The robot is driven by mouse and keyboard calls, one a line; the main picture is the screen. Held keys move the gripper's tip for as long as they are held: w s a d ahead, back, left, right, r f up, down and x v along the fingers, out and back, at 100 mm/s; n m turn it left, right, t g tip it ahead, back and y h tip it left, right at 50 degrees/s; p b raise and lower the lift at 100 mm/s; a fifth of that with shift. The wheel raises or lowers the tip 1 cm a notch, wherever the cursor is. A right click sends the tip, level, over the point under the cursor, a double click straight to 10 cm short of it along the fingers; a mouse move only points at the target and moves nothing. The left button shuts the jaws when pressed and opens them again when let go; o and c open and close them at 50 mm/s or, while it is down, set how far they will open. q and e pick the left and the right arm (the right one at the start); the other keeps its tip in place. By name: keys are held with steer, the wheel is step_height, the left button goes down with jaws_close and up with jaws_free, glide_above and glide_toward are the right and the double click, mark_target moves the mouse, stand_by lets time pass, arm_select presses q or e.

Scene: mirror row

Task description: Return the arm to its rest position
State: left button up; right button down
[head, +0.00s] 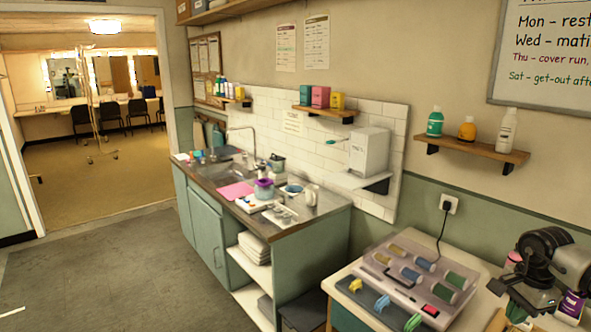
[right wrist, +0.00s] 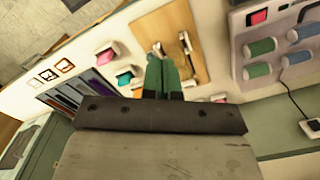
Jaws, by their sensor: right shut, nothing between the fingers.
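My right arm comes in at the lower right of the head view, dark and bent, over the right end of the near table (head: 343,269). Its gripper (head: 517,312) points down there, with green fingers. In the right wrist view the two green fingers of the gripper (right wrist: 161,62) lie together, shut, with nothing held. Below them in that view is a wooden board (right wrist: 162,25) with small metal pieces; I cannot tell the height between. My left arm and gripper are not in view.
A roller case (head: 410,283) with several coloured rollers and clips stands left of my right gripper. Its cord runs to a wall socket (head: 449,204). A wall shelf (head: 470,149) holds bottles. The sink counter (head: 300,221) is farther left; the grey floor (head: 100,270) is clear.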

steer(key=w+a+f+m+t+y+b, duration=0.1)
steer(key=w+a+f+m+t+y, duration=0.1)
steer(key=a+f+m+y, duration=0.5)
steer(key=w+a+f+m+t+y+b, duration=0.1)
steer(key=w+a+f+m+t+y, duration=0.2)
steer(key=a+f, duration=0.8)
steer(key=s+a+f+m+t+h, duration=0.1)
steer(key=s+f+m+t, duration=0.15)
steer(key=f+m, duration=0.5)
steer(key=s+a+f+m+t, duration=0.1)
steer(key=a+f+m+t, duration=0.15)
steer(key=f+m, duration=0.5)
steer(key=s+d+f+m+g+h+b, duration=0.25)
steer(key=s+f+m+h, duration=0.55)
steer(key=s+f+m, duration=1.3)
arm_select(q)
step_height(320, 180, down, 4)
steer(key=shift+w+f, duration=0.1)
arm_select(e)
steer(key=s+a+f+m+g, duration=0.1)
steer(key=s+f+m+g, duration=0.2)
steer(key=s, duration=1)
steer(key=s+a+f+m+g+h, duration=0.1)
steer(key=s+f+m+g, duration=0.2)
steer(key=s, duration=1)
steer(key=shift+s+a+f+m, duration=0.3)
steer(key=shift+f+m, duration=0.3)
steer(key=shift+f, duration=0.05)
